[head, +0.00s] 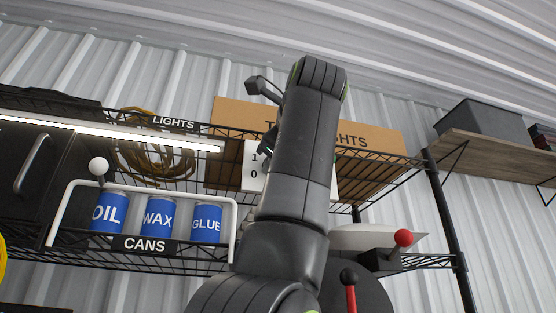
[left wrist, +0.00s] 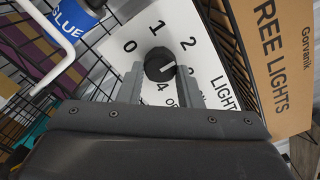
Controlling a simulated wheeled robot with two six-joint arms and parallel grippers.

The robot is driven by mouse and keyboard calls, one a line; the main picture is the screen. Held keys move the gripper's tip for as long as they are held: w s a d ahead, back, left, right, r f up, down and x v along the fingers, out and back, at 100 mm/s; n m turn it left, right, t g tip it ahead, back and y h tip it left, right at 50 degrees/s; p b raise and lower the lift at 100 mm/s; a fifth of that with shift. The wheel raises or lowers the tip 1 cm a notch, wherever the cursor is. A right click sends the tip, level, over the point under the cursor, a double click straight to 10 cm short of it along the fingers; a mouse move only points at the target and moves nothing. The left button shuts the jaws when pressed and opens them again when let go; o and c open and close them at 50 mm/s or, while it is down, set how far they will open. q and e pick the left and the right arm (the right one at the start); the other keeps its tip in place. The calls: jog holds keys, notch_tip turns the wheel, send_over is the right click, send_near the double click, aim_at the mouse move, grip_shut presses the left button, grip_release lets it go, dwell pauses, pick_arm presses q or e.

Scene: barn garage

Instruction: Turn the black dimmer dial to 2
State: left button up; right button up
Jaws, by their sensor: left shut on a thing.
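The black dimmer dial (left wrist: 160,64) sits on a white panel (left wrist: 205,62) in the left wrist view. Printed numbers 0, 1 and 2 show around its far side; a 4 shows near the fingers. A small white mark shows on the dial's right side, close to the right finger and past the 2; its exact reading is unclear. My left gripper (left wrist: 161,72) is shut on the dial, one finger on each side. In the head view my arm hides the dial and most of the panel (head: 253,178), leaving 1 and 0 visible. My right gripper is not in view.
A cardboard box (head: 232,112) stands behind the panel on the wire shelf. Blue cans (head: 158,218) stand at the left behind a white bar handle (head: 234,230). A red-knobbed lever (head: 403,238) and a wooden shelf (head: 490,154) are at the right.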

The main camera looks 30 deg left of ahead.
pick_arm(q)
jog(key=o, duration=1)
jog(key=b+v, duration=0.1)
jog(key=v, duration=1.6)
jog(key=shift+s+d, duration=0.1)
jog(key=shift+s, duration=0.05)
